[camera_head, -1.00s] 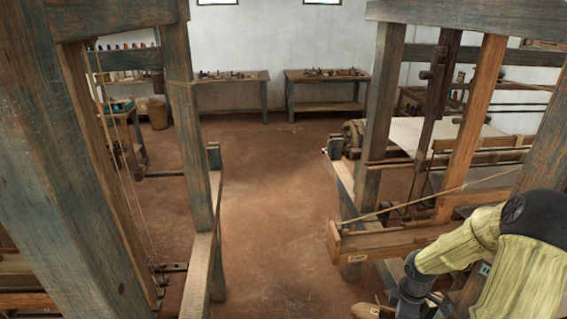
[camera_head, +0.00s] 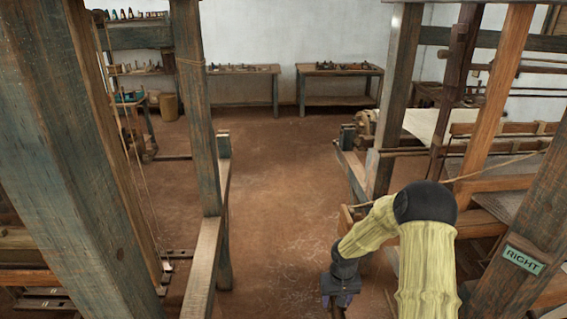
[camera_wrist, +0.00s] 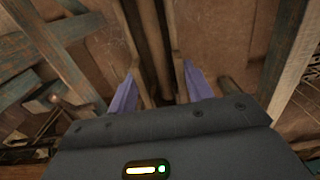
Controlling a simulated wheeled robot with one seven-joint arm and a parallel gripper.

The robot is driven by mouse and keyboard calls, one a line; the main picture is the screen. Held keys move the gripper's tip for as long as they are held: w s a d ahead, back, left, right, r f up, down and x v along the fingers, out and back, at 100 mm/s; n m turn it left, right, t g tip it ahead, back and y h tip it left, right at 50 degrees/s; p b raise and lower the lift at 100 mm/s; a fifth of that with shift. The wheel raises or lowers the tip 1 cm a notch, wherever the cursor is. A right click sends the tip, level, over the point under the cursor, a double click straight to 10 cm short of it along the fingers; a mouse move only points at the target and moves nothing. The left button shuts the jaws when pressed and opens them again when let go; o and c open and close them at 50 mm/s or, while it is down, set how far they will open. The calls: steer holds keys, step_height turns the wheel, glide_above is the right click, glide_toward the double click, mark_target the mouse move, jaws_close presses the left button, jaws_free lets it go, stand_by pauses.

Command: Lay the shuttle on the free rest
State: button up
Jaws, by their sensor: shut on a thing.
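My gripper (camera_head: 341,297) hangs low at the bottom middle of the head view, left of the right-hand loom. In the wrist view its two purple fingers (camera_wrist: 160,92) are shut on a long brown wooden piece, apparently the shuttle (camera_wrist: 157,50). The shuttle has light side walls and a dark hollow middle, and it runs up out of the picture. In the head view only a bit of brown shows below the gripper, at the frame's edge. I cannot make out a free rest in either view.
A loom post with a green RIGHT sign (camera_head: 523,260) stands to the right of my arm. The left loom's beam (camera_head: 203,270) and post (camera_head: 195,110) stand left. Clear earth floor (camera_head: 275,200) lies between the looms. Two tables (camera_head: 340,72) (camera_head: 243,73) stand at the back wall.

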steer(key=shift+a+f, duration=0.25)
steer(key=shift+a, duration=0.1)
steer(key=shift+f, duration=0.3)
steer(key=s+f, duration=0.4)
steer(key=f, duration=0.6)
steer(key=s+f, duration=0.4)
steer(key=f, duration=0.5)
steer(key=shift+s+f, duration=0.15)
steer(key=shift+f, duration=0.25)
steer(key=shift+d, duration=0.15)
